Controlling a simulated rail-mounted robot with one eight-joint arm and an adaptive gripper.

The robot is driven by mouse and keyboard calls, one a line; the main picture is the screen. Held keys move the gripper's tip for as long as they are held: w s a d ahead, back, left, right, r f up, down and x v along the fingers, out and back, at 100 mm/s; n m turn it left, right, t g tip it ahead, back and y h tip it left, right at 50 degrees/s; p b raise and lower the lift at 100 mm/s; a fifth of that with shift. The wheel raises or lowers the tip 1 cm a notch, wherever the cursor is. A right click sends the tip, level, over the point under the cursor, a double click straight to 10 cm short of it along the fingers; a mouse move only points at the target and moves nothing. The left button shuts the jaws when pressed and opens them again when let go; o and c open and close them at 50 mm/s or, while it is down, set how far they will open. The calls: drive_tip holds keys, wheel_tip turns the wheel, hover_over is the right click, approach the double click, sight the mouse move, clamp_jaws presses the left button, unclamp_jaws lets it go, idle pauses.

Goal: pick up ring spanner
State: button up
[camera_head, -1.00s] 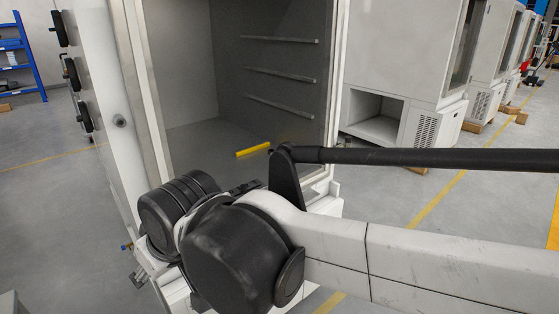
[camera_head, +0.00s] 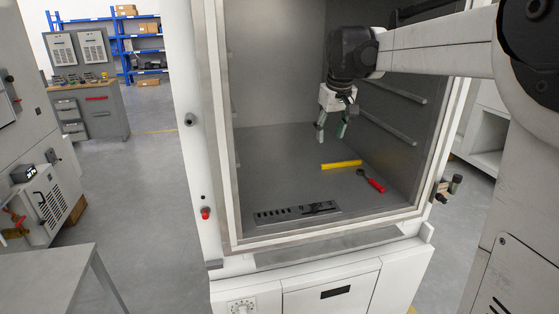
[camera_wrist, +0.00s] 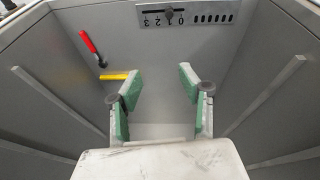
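My gripper (camera_head: 331,133) hangs inside the chamber above its floor, open and empty. In the wrist view, its green-padded fingers (camera_wrist: 158,80) are spread apart with only bare floor between them. A red-handled tool with a dark head (camera_head: 371,181) lies on the chamber floor, also at upper left in the wrist view (camera_wrist: 88,41). I cannot tell for sure which tool is the ring spanner. The gripper touches neither.
A yellow bar (camera_head: 341,165) lies beside the red-handled tool. The chamber (camera_head: 217,130) has side walls close to the arm, with rails (camera_head: 395,93) on the right wall. A table (camera_head: 45,280) stands outside at lower left.

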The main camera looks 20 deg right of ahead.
drive_tip(key=w+d+f+g, duration=0.1)
drive_tip(key=w+d+f, duration=0.1)
drive_tip(key=w+d, duration=0.5)
drive_tip(key=g+y, duration=0.1)
drive_tip(key=g, duration=0.1)
hover_over(373, 181)
wheel_tip(373, 181, down, 14)
wheel_tip(373, 181, down, 8)
drive_tip(key=shift+w+p, duration=0.15)
drive_tip(key=shift+p, duration=0.25)
drive_tip(key=shift+w+d+f, duration=0.1)
drive_tip(key=shift+f, duration=1.25)
drive_tip(key=shift+w+d+f, duration=0.1)
drive_tip(key=shift+f, duration=1.2)
drive_tip(key=shift+c, duration=0.4)
clamp_jaws()
